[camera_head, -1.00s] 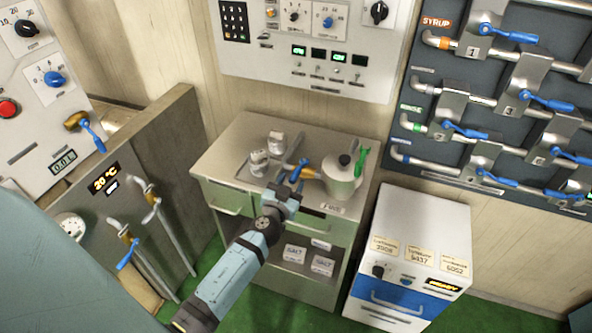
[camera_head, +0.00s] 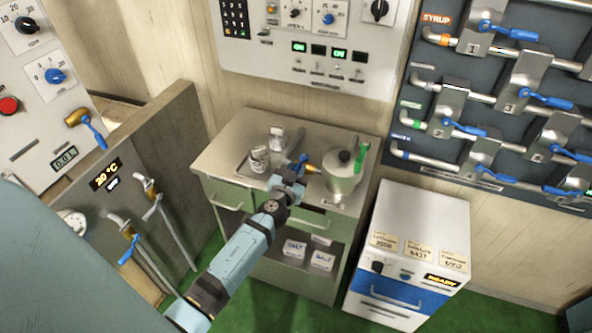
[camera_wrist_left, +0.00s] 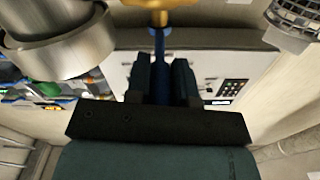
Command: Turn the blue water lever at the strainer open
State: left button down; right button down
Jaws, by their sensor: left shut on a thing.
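The blue water lever (camera_wrist_left: 159,45) hangs from a brass valve (camera_wrist_left: 160,4) and runs down between my left gripper's fingers in the left wrist view. My left gripper (camera_head: 295,171) is shut on this lever; it also shows in the left wrist view (camera_wrist_left: 162,78). In the head view the gripper hides most of the lever, and the brass valve body (camera_head: 311,168) shows just right of the fingers. A pale metal vessel (camera_head: 341,184) with a dark knob and a green handle (camera_head: 361,151) stands right beside the valve. My right gripper is not in view.
Metal canisters (camera_head: 259,159) stand left of the gripper on the cabinet top (camera_head: 219,154). A white and blue unit (camera_head: 422,225) stands to the right. A pipe panel with several blue levers (camera_head: 463,130) fills the right wall.

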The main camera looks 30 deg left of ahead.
pick_arm(q)
jog(key=shift+a+h, duration=0.1)
jog(key=shift+h, duration=0.2)
jog(key=shift+s+a+m+t+h, duration=0.1)
jog(key=shift+a+m+h, duration=0.15)
jog(key=shift+m+h, duration=0.25)
jog(key=shift+w+a+m+t+h, duration=0.1)
jog(key=shift+a+m+h, duration=0.15)
jog(key=shift+h, duration=0.4)
jog(key=shift+s+a+m+t+h, duration=0.1)
jog(key=shift+a+m+h, duration=0.1)
jog(key=shift+m+h, duration=0.3)
jog(key=m+h, duration=0.1)
jog(key=a+m+h+p, duration=0.1)
jog(key=h, duration=0.1)
jog(key=shift+a+r, duration=0.1)
jog(key=shift+a+m+h, duration=0.4)
jog(key=shift+m+h, duration=0.35)
jog(key=shift+h, duration=0.5)
jog(key=shift+g+p, duration=0.3)
jog(key=shift+g, duration=0.1)
jog(key=c, duration=1)
grip_release()
jog(key=b+v, duration=0.1)
jog(key=v, duration=1.2)
jog(key=shift+s+a+b, duration=0.25)
jog(key=shift+b, duration=0.1)
